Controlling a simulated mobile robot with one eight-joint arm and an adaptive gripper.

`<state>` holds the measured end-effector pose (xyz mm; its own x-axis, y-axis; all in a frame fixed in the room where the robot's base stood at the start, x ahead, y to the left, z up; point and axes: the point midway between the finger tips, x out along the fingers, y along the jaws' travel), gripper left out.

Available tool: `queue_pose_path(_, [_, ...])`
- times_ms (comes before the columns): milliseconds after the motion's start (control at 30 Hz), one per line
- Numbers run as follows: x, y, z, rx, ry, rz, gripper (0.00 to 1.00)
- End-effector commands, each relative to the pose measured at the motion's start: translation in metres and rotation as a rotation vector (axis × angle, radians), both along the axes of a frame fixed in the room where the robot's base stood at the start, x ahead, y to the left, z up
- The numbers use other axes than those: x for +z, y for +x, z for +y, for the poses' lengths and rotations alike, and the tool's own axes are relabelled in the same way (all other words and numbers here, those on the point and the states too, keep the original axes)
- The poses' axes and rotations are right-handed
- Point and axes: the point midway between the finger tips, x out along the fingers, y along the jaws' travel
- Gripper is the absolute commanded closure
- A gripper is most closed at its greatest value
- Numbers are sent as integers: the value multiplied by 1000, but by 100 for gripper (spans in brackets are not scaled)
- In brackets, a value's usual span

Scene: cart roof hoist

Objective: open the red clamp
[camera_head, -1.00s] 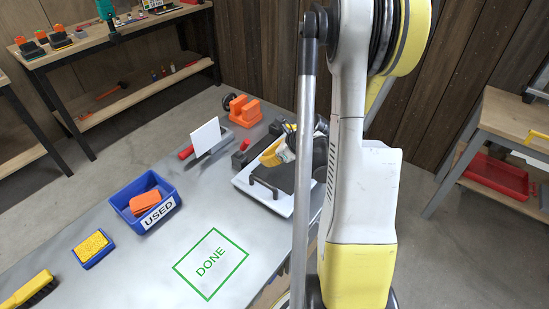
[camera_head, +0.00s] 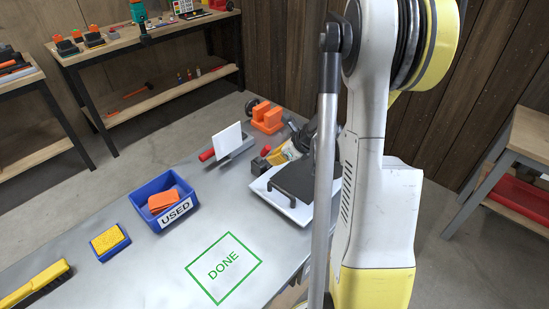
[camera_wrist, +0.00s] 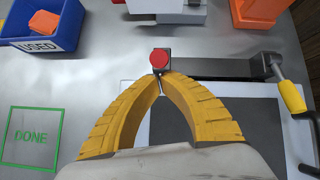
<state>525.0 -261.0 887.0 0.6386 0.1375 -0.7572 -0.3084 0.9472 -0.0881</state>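The red clamp shows in the wrist view as a round red knob (camera_wrist: 159,60) on a small grey block, at the left end of a dark bar. It is small and partly hidden in the head view (camera_head: 266,150). My gripper (camera_wrist: 162,77) has yellow ribbed fingers, and their tips come together just below the red knob in the picture. Whether they touch the block is not clear. I see nothing clearly held between them. In the head view my arm hides part of this area.
A dark plate on a white board (camera_head: 295,208) lies below the bar. A crank with a yellow grip (camera_wrist: 292,97) stands at right. A blue USED bin (camera_head: 163,203), a white card (camera_head: 227,141) and an orange block (camera_head: 267,119) are nearby. The DONE square (camera_head: 223,266) is empty.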

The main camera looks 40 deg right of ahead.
Motion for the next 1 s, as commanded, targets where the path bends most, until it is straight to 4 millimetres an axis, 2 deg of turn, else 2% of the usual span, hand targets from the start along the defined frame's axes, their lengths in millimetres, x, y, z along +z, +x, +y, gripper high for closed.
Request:
queue_pose_path(667, [11,9,2,2,-17,118,100])
queue_pose_path(1000, [24,25,4,5,-43,297,100])
